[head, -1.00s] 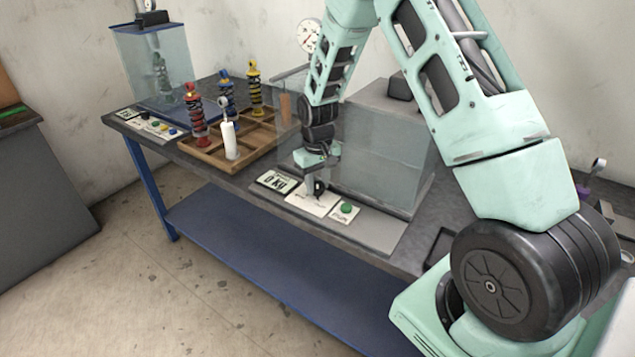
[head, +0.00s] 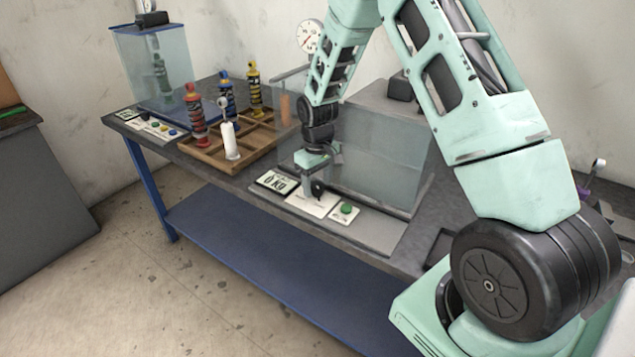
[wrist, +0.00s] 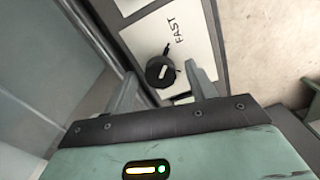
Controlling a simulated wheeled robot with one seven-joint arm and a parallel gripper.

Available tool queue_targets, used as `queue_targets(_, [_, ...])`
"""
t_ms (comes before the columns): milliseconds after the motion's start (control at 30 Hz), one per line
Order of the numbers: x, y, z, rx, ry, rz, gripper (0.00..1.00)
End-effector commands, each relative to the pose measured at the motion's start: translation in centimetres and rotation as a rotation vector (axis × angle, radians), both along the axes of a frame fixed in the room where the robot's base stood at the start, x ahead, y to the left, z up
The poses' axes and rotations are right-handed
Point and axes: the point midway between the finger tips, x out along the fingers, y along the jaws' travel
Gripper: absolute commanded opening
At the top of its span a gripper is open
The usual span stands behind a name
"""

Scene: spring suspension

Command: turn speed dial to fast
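The speed dial (head: 318,188) is a small black knob on a white plate (head: 300,199) at the front of the bench. In the wrist view the dial (wrist: 160,73) carries a short white mark, and the word FAST (wrist: 175,30) is printed beyond it on the plate. I cannot tell whether a finger touches the dial.
A green button (head: 346,208) lies right of the dial and a 0 KG display (head: 275,181) left. A clear guard box (head: 385,165) stands close behind. A wooden tray (head: 250,150) with several springs is to the left.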

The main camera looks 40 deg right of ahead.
Motion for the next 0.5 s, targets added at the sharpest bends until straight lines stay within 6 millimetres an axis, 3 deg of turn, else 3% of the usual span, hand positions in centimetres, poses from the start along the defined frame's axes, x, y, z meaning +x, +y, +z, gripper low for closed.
queue_targets(300, [-0.1, 0.0, 0.1, 0.0, 0.001, 0.0, 0.55])
queue_targets(500, [0.0, 0.0, 2.6, -0.001, -0.002, -0.001, 0.55])
